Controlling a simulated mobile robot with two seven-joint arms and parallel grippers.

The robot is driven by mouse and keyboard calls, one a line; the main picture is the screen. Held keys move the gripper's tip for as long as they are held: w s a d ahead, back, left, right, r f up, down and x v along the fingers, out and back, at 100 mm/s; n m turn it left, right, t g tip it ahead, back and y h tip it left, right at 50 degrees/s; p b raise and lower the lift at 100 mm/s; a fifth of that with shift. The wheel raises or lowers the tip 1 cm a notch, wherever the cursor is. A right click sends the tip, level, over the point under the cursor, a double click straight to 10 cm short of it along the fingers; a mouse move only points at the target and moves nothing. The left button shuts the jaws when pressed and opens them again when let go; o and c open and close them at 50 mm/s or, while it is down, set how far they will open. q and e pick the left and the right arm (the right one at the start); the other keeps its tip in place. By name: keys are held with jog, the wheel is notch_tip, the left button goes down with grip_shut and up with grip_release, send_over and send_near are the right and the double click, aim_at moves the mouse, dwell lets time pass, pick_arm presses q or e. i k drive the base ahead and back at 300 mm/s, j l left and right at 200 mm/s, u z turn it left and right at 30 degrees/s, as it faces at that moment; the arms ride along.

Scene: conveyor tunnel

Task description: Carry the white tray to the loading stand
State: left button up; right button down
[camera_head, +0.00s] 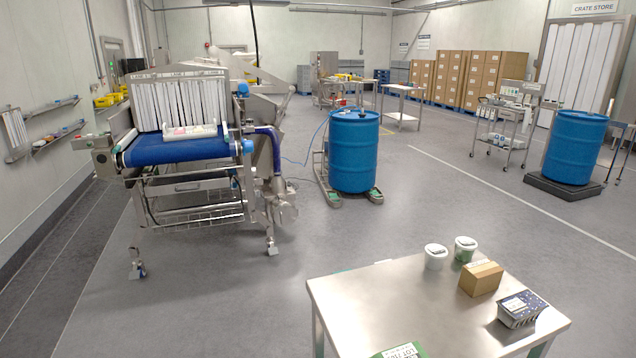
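A white tray (190,132) lies on the blue belt (160,151) at the front end of the conveyor tunnel, just before its white strip curtain (180,103). Something small and pinkish seems to lie in the tray, too small to make out. No label marks a loading stand; a steel table (375,295) stands in the foreground and a small steel stand (403,90) farther back, and I cannot tell which is meant. Neither of my grippers is in view.
The near table holds two white tubs (435,257), a cardboard box (481,278), a dark patterned pack (521,309) and a green labelled item (402,351). Blue drums (354,150) stand mid-floor and at right (573,147). Grey floor (215,305) is clear between conveyor and table.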

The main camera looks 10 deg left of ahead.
aim_at(380, 295)
jog(key=j, duration=0.45)
jog(key=i+j+u, duration=0.1)
jog(key=j, duration=0.35)
jog(key=i+j+u, duration=0.1)
jog(key=i+j, duration=0.15)
jog(key=j, duration=0.2)
jog(key=i+j, duration=0.3)
jog(key=i+j+u, duration=0.1)
jog(key=i+j, duration=0.15)
jog(key=i+j+u, duration=0.1)
jog(key=i, duration=0.4)
jog(key=i+j+u, duration=0.1)
jog(key=i+j, duration=0.15)
jog(key=i, duration=0.15)
jog(key=i+l+u, duration=0.1)
jog(key=i, duration=0.25)
jog(key=i+l+u, duration=0.1)
jog(key=i, duration=0.3)
jog(key=i+l+u, duration=0.1)
jog(key=i+l, duration=0.4)
jog(key=i+l+u, duration=0.1)
jog(key=l, duration=0.25)
jog(key=i+l, duration=0.3)
jog(key=l, duration=0.45)
jog(key=i+l+u, duration=0.1)
jog(key=l, duration=0.5)
jog(key=i+l, duration=0.1)
jog(key=l, duration=0.45)
jog(key=i, duration=0.2)
jog(key=u, duration=0.05)
